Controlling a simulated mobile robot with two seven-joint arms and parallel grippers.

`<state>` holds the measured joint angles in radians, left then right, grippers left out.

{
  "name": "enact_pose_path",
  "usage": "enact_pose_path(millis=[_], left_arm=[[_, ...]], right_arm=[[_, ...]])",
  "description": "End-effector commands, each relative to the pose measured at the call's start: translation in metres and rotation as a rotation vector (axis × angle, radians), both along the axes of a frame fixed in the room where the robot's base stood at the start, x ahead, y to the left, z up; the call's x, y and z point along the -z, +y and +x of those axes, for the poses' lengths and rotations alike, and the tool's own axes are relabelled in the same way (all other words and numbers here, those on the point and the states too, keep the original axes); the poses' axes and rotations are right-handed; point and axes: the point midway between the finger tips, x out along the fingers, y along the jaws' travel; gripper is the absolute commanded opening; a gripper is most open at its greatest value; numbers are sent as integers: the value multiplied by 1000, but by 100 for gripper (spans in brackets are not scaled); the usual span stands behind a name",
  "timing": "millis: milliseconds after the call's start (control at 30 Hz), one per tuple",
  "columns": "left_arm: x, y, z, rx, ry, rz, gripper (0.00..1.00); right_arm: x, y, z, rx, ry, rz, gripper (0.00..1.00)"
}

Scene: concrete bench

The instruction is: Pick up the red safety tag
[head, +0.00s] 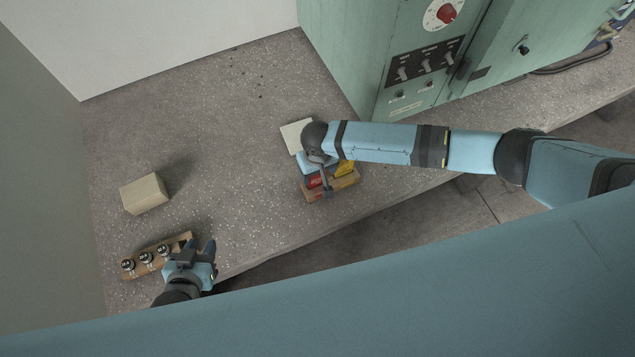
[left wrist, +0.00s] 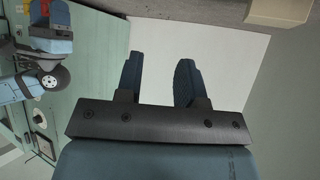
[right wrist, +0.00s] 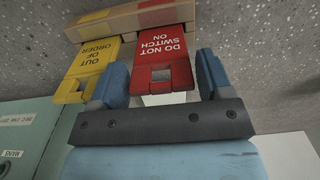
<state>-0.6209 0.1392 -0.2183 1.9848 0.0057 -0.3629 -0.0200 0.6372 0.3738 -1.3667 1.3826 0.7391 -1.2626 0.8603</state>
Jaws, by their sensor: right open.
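The red safety tag (right wrist: 165,55), lettered "DO NOT SWITCH ON", stands in a wooden holder (right wrist: 130,20) in the right wrist view. A yellow "OUT OF ORDER" tag (right wrist: 88,70) is beside it on the left. My right gripper (right wrist: 162,62) is open, with one finger on each side of the red tag's slotted end; I cannot tell whether they touch it. In the head view the red tag (head: 314,182) is partly hidden by my right gripper (head: 326,188). My left gripper (head: 205,246) is open and empty; its spread fingers show in the left wrist view (left wrist: 158,75).
A wooden rack (head: 133,275) with three small dark-and-white items lies beside my left gripper. A cream block (head: 145,194) sits behind it. A pale flat item (head: 296,136) lies behind the tag holder. A green control cabinet (head: 350,50) stands at the back. The middle of the bench (head: 230,180) is clear.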

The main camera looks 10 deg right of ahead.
Motion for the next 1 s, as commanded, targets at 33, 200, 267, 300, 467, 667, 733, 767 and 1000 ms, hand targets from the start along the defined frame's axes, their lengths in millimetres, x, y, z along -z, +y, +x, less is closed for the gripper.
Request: enact_pose_path(millis=[33, 200, 267, 300, 467, 667, 733, 767, 1000], left_arm=[[15, -1, 0, 2, 3, -2, 35], [23, -7, -1, 10, 11, -9, 35], [21, -9, 0, 13, 10, -11, 35], [19, -10, 0, 15, 9, -13, 35], [15, -11, 1, 14, 0, -16, 35], [14, -9, 2, 11, -3, -14, 35], [15, -8, 2, 9, -4, -13, 35], [15, -7, 2, 8, -3, -13, 35], [20, -6, 1, 6, 6, -9, 35]], right_arm=[[15, 0, 0, -2, 0, -1, 72], [21, 0, 0, -1, -1, 0, 72], [20, 0, 0, -1, -1, 0, 72], [19, 0, 0, -1, -1, 0, 72], [19, 0, -1, -1, -1, 1, 63], [19, 1, -1, -1, -1, 1, 36], [19, 1, -1, -1, -1, 1, 36], [19, 1, -1, -1, -1, 1, 36], [13, 1, -1, -2, -1, 2, 36]])
